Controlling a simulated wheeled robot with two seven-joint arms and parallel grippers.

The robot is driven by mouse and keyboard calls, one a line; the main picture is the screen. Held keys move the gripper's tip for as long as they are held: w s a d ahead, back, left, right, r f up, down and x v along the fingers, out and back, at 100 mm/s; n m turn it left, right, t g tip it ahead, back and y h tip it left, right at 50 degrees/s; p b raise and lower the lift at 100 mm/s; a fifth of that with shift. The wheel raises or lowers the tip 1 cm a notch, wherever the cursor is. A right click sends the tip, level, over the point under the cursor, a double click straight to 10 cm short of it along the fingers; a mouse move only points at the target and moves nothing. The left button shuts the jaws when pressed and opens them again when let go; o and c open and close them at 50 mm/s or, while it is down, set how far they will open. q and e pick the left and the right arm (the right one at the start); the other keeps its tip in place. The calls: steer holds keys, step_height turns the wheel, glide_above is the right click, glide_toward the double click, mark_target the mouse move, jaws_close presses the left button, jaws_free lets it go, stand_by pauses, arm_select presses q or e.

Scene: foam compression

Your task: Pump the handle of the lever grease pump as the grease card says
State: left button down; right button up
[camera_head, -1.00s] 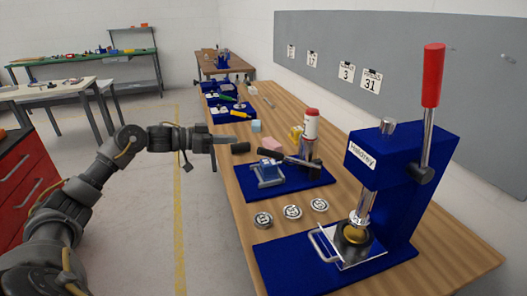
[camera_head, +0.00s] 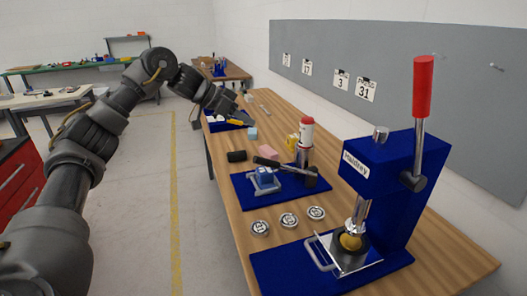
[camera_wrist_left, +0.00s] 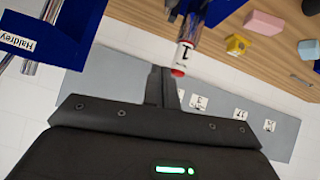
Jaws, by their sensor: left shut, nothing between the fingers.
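The lever grease pump (camera_head: 304,152) stands on a blue base plate on the wooden bench. It has a white barrel with a red cap, and its dark handle (camera_head: 275,164) slants out to the left. In the left wrist view a white barrel with a red cap (camera_wrist_left: 184,55) and a "1" shows beyond my fingers. My left gripper (camera_head: 258,118) is beyond the pump at the bench's left side, shut and empty, apart from the handle. Its shut fingers (camera_wrist_left: 168,88) show in the wrist view. Several number cards (camera_head: 341,80) hang on the grey wall board; their small text is unreadable. My right gripper is out of view.
A blue press (camera_head: 385,165) with a red-topped lever stands in front right. Several round discs (camera_head: 288,220) lie before the pump. A black cylinder (camera_head: 237,156), a pink block (camera_head: 268,152) and a yellow part (camera_head: 291,141) are near it. Blue bins lie farther back.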

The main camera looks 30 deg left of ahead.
arm_select(q)
steer(key=shift+s+a+f+n, duration=0.15)
steer(key=shift+a+f+n, duration=0.3)
steer(key=shift+f, duration=0.15)
steer(key=shift+d, duration=0.1)
steer(key=w+d+f+p, duration=0.1)
steer(key=f, duration=0.2)
steer(key=w+d+f+p, duration=0.1)
steer(key=d+f, duration=0.1)
steer(key=f, duration=0.1)
steer(key=w+d+f+p, duration=0.1)
steer(key=f+p, duration=0.1)
steer(key=f, duration=0.1)
steer(key=shift+w+d+f, duration=0.25)
steer(key=shift+w, duration=0.1)
steer(key=shift+s+f, duration=0.1)
steer(key=shift+f, duration=0.05)
steer(key=shift+d+f, duration=0.1)
